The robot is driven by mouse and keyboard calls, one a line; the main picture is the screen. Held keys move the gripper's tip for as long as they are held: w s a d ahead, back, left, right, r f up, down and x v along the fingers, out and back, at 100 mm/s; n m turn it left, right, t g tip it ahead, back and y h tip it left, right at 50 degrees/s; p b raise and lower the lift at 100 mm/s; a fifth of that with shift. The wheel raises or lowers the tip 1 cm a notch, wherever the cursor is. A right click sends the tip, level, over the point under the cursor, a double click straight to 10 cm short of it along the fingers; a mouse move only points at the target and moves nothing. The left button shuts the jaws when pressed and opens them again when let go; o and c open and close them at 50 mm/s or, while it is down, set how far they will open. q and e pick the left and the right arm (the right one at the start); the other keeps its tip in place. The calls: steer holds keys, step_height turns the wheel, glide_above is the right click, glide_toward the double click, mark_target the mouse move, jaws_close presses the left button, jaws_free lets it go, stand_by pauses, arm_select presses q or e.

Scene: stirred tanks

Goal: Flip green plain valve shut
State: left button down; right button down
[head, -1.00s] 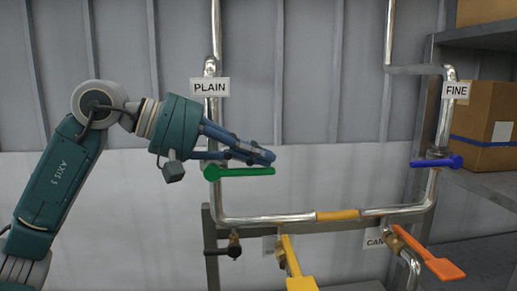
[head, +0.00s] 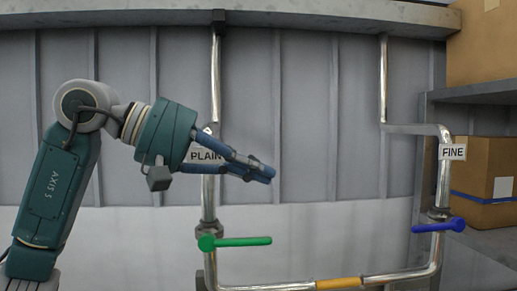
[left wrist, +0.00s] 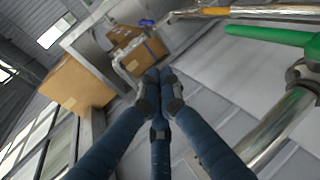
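The green valve handle (head: 240,242) sits on the vertical pipe under the PLAIN sign (head: 204,155). It lies level, pointing right, crosswise to that pipe. In the left wrist view the green handle (left wrist: 268,34) shows at the upper right. My left gripper (head: 268,174) is in front of the pipe, above the handle and apart from it. Its fingertips come together with nothing between them, as the left wrist view (left wrist: 158,78) shows. My right gripper is in neither view.
A blue valve handle (head: 435,227) lies level on the FINE pipe at right. An orange-banded pipe (head: 338,284) runs along the bottom. Cardboard boxes (head: 482,170) stand on a shelf at right. The wall between the two pipes is clear.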

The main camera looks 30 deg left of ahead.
arm_select(q)
steer(key=r, duration=0.3)
steer(key=shift+s+d+r, duration=0.15)
steer(key=shift+s+r, duration=0.15)
steer(key=shift+s, duration=0.1)
steer(key=shift+f, duration=0.1)
